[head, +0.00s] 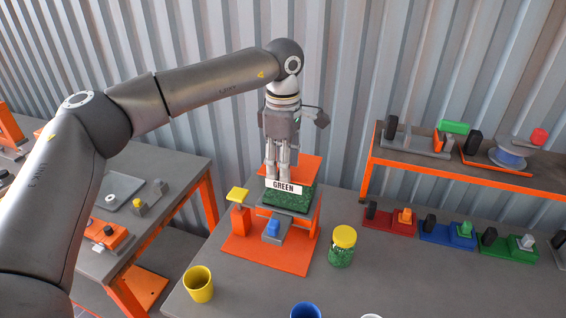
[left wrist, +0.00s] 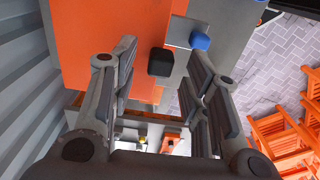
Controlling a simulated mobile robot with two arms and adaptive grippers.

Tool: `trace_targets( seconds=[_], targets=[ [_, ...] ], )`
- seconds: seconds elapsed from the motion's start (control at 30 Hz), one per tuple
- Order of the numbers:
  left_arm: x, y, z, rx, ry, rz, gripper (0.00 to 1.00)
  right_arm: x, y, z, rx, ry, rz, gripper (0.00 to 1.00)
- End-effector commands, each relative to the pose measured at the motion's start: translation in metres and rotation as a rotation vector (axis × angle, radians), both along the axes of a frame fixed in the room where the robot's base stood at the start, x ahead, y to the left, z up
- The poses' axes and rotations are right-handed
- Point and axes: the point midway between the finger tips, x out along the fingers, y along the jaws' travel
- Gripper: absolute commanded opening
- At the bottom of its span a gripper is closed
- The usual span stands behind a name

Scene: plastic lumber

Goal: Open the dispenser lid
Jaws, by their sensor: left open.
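The dispenser is the orange stand with a white "GREEN" label (head: 286,187) and a dark green granule section (head: 290,198). An orange plate (head: 304,166), which looks like its lid, shows at the top behind the label. My left gripper (head: 277,176) points down over the dispenser, with its fingers in front of part of this plate. In the left wrist view the gripper is open, a black knob (left wrist: 161,62) shows between and beyond its fingers, and a broad orange surface (left wrist: 90,35) fills the left. I cannot tell whether the fingers touch anything. My right gripper is out of view.
A yellow cup (head: 198,285) stands in front. A shelf (head: 462,175) is at the right.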

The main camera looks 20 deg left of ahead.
Motion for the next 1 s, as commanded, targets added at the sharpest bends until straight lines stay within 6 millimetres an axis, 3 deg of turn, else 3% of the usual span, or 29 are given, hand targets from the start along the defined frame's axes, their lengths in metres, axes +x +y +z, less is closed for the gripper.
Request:
trace_targets(
  seconds=[0.2, 0.47, 0.8, 1.0],
  targets=[
    [0.0, 0.0, -0.014, 0.001, 0.0, 0.0, 0.43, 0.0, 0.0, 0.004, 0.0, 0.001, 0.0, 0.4],
    [0.0, 0.0, -0.015, 0.0, -0.001, 0.0, 0.42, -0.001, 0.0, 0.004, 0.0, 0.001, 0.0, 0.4],
    [0.0, 0.0, -0.015, 0.0, -0.001, 0.0, 0.0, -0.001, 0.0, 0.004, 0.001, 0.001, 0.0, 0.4],
    [0.0, 0.0, -0.015, -0.001, -0.001, 0.0, 0.0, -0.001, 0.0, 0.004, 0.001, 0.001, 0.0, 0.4]
  ],
)
